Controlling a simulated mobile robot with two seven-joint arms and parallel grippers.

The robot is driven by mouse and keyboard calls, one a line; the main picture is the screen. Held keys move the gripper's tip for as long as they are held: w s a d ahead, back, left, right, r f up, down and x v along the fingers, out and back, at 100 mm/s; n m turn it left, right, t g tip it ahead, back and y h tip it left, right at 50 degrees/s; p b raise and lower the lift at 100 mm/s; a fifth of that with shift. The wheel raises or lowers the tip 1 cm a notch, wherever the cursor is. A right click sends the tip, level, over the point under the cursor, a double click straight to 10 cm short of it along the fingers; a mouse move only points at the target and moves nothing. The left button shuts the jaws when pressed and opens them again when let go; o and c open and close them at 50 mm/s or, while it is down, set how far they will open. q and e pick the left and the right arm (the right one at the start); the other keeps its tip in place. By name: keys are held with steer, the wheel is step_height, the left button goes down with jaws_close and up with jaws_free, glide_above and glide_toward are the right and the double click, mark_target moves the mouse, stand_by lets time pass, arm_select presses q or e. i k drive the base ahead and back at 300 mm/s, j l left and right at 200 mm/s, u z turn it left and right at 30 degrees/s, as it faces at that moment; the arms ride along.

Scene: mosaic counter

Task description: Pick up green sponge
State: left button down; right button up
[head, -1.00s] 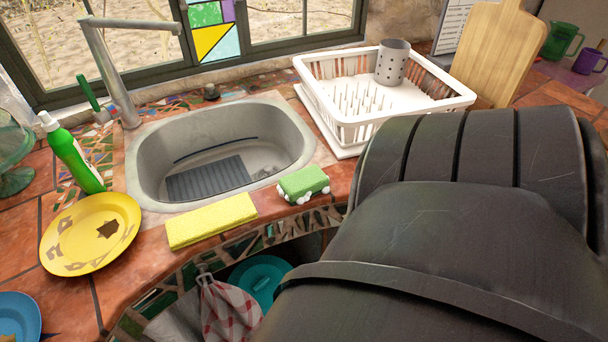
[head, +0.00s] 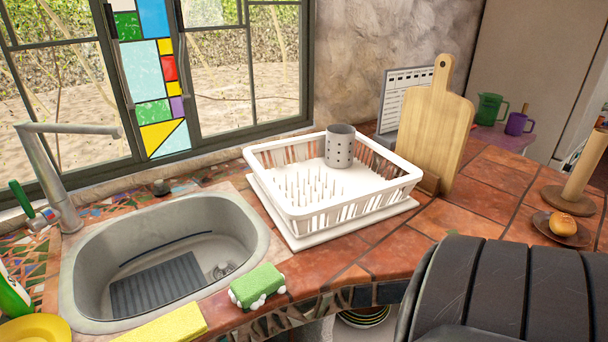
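The green sponge (head: 257,284) sits on the tiled counter edge, just right of the sink's front corner in the head view. It has white rounded bits along its lower side. A flat yellow sponge (head: 168,326) lies to its left, cut off by the bottom edge. Neither of my grippers shows, and nothing touches the green sponge.
The sink (head: 165,258) lies behind and left of the green sponge. A white dish rack (head: 331,213) with a grey cutlery holder (head: 339,146) stands behind it. A cutting board (head: 438,130) stands farther right. The counter (head: 465,215) right of the rack is mostly clear.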

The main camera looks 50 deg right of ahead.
mark_target(250, 291)
steer(key=l+z, duration=0.15)
steer(key=z, duration=0.25)
steer(key=l+z, duration=0.1)
steer(key=z, duration=0.25)
steer(key=i+l+z, duration=0.1)
steer(key=z, duration=0.3)
steer(key=u, duration=2.45)
steer(key=k+z, duration=0.1)
steer(key=z, duration=0.35)
steer(key=l+z, duration=0.15)
steer(key=z, duration=0.35)
steer(key=k+l+z, duration=0.1)
steer(key=z, duration=0.35)
steer(key=l+z, duration=0.1)
steer(key=z, duration=0.35)
